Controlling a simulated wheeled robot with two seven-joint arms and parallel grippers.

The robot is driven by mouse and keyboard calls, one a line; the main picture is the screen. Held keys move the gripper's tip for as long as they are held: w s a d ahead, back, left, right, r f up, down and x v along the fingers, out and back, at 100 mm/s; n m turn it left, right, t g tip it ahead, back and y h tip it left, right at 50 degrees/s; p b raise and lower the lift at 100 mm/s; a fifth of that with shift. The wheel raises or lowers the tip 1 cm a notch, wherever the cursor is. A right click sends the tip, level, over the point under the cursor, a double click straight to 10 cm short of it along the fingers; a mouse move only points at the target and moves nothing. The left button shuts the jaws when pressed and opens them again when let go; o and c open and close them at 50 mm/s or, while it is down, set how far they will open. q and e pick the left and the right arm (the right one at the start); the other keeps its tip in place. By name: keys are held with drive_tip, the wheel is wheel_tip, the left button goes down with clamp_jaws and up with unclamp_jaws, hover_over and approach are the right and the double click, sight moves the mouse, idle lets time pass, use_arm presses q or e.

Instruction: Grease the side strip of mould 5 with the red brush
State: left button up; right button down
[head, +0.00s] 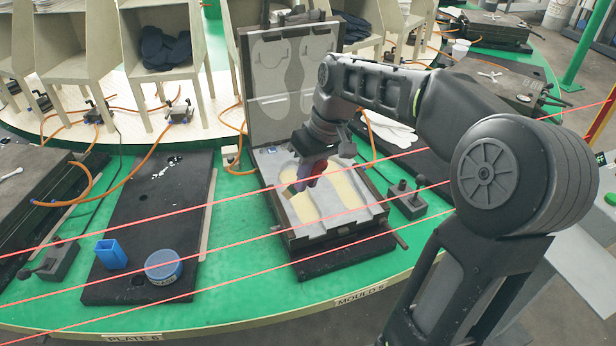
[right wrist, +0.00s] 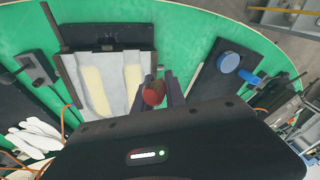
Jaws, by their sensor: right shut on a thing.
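The mould above the "MOULD 5" label stands open, its lid (head: 262,125) upright at the back and its lower half (head: 345,228) flat with two cream-filled insole cavities. In the right wrist view the lower half (right wrist: 112,62) shows upside down. My right gripper (head: 310,166) is shut on the red brush (head: 315,170), over the left rear part of the lower half. The brush's bristle end points down and left, near the left side of the mould. I cannot tell whether the bristles touch it. The red handle (right wrist: 153,94) also shows between the fingers (right wrist: 158,90). My left gripper is out of view.
Left of the mould, a black plate (head: 150,225) carries a blue square cup (head: 111,254) and a round blue-lidded tub (head: 164,267). A small switch box (head: 407,198) stands at the mould's right. White gloves (head: 392,132) lie behind my arm. Red lines cross the view.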

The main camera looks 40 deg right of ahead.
drive_tip(key=shift+a+f+b, duration=0.1)
drive_tip(key=shift+f+b, duration=0.25)
drive_tip(key=shift+f, duration=0.05)
wheel_tip(320, 180, down, 4)
drive_tip(key=b, duration=0.3)
drive_tip(key=shift+f, duration=0.1)
